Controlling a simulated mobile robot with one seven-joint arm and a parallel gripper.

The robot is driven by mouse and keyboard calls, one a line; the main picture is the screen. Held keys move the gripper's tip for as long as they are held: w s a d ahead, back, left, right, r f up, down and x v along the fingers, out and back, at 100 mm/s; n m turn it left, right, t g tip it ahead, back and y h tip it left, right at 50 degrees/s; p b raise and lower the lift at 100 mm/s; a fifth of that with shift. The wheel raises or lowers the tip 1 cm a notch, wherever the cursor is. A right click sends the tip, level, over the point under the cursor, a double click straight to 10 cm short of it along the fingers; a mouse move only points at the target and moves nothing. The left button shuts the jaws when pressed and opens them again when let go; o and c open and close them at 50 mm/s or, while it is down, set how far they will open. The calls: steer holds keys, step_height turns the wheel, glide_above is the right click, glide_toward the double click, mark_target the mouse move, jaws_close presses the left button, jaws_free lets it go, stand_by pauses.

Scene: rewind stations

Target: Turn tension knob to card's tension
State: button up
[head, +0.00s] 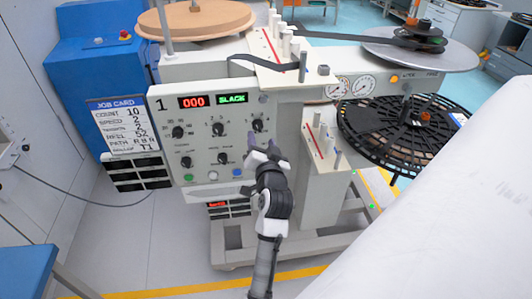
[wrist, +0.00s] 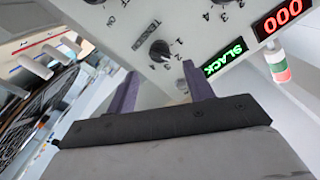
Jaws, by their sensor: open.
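The control panel (head: 205,145) carries several dark knobs. The tension knob (wrist: 160,50) seems to be the one in the wrist view, between my fingertips and a little beyond them; its label is tilted and hard to read. It appears to match the top right knob (head: 257,125) in the head view. Its pointer setting is too small to read surely. My gripper (head: 264,147) is open and empty in front of the panel's right part, and its two fingers show in the wrist view (wrist: 161,82). The job card (head: 124,124) appears to give 2 for tension.
A red display (head: 193,101) reads 000 and a green one (head: 232,99) reads SLACK. Coloured buttons (head: 212,175) line the panel's lower edge. Guide posts (head: 320,130) and a black reel (head: 405,130) stand to the right. A blue cabinet (head: 85,75) stands left.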

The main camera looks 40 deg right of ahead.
steer(key=b+v, duration=0.1)
steer(key=v, duration=0.7)
steer(key=shift+b, duration=0.35)
